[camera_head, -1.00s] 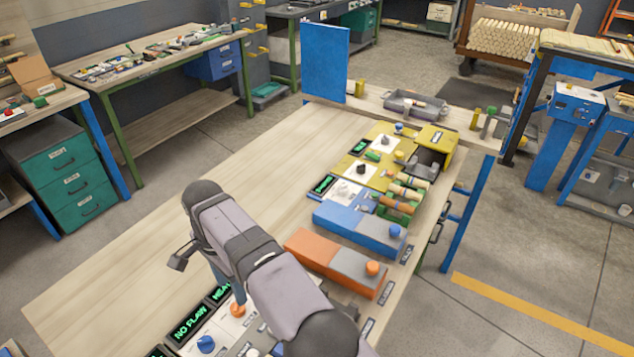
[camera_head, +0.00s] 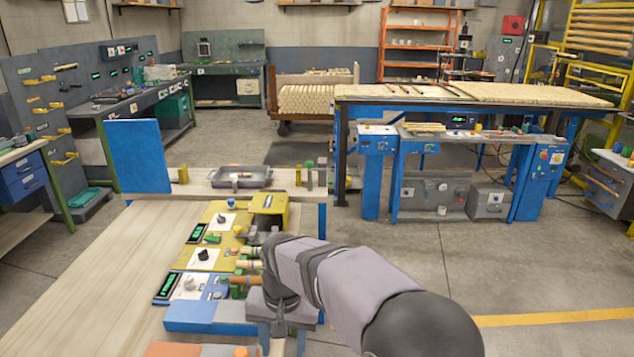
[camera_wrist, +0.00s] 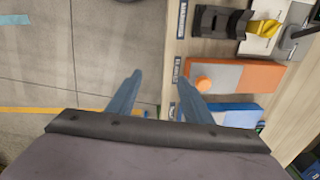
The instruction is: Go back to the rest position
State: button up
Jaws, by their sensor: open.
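My gripper (camera_wrist: 158,78) is open in the wrist view. Its two blue-grey fingers are apart with nothing between them. Below them are the bench's labelled front edge and the grey floor. In the head view, my gripper (camera_head: 285,342) points down by the right edge of the wooden bench (camera_head: 85,290), beside the blue box (camera_head: 192,322). Its lower end is cut off by the frame. An orange-and-grey box (camera_head: 172,350) with an orange knob is at the bottom edge. It also shows in the wrist view (camera_wrist: 245,75), to the right of the fingers.
Yellow and blue stations with displays and several turned wood pieces (camera_head: 245,280) line the bench's right side, close to my arm. A grey tray (camera_head: 240,178) sits on the rear shelf, with a blue upright panel (camera_head: 140,155) at its left. Open floor (camera_head: 420,260) lies to the right.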

jog(key=s+d+f+n, duration=0.1)
jog(key=s+d+f, duration=0.1)
jog(key=s+d, duration=0.75)
jog(key=s+d+f, duration=0.3)
jog(key=s+d, duration=0.3)
jog(key=d, duration=0.7)
notch_tip(320, 180, up, 13)
jog(key=s+p, duration=0.1)
jog(key=p, duration=1.3)
jog(key=shift+d+h, duration=0.15)
jog(key=shift+h, duration=0.15)
jog(key=shift+s, duration=0.1)
